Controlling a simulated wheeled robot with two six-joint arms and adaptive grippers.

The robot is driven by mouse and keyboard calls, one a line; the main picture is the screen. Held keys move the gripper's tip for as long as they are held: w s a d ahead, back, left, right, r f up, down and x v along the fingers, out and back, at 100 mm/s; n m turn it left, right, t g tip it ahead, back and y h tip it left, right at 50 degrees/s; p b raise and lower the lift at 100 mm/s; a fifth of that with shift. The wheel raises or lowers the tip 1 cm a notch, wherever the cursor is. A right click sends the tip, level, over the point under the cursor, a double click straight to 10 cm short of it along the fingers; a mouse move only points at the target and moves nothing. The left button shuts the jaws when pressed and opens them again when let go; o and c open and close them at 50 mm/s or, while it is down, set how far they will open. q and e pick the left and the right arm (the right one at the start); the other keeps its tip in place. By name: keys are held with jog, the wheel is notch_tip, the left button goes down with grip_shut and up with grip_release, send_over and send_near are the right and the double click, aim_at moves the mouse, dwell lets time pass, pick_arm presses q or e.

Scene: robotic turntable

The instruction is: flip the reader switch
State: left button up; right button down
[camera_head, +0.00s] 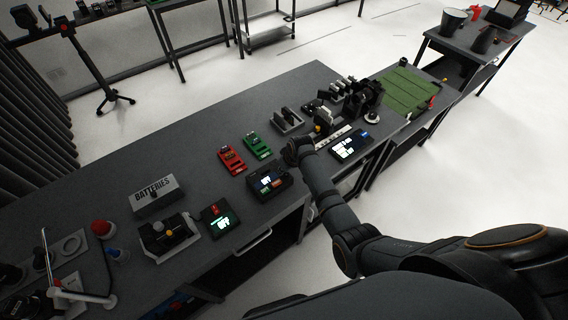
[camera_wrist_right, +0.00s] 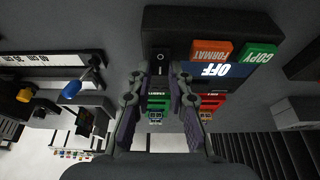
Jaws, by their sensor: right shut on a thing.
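The reader is a dark box (camera_head: 268,186) near the table's front edge. In the right wrist view the reader (camera_wrist_right: 215,20) appears upside down, with an orange FORMAT button (camera_wrist_right: 211,51), a green COPY button (camera_wrist_right: 256,53) and a screen reading OFF (camera_wrist_right: 215,70). Its black switch (camera_wrist_right: 160,56), marked with a circle, is at the box's side. My right gripper (camera_wrist_right: 160,78) is at the switch, its fingers on either side and shut on it. In the head view this gripper (camera_head: 291,160) is beside the reader, partly hidden by my arm. My left gripper is not in view.
Red (camera_head: 231,160) and green (camera_head: 257,146) card-like pieces lie behind the reader. A lit display (camera_head: 350,146) stands to its right, and another display reading OFF (camera_head: 218,218) to its left. A BATTERIES box (camera_head: 153,195) is farther left. Bare table lies towards the back.

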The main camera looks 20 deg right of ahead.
jog(key=c, duration=1.2)
grip_release()
jog(key=shift+r, duration=0.1)
jog(key=v, duration=1.1)
jog(key=shift+s+r, duration=0.1)
jog(key=shift+r, duration=0.25)
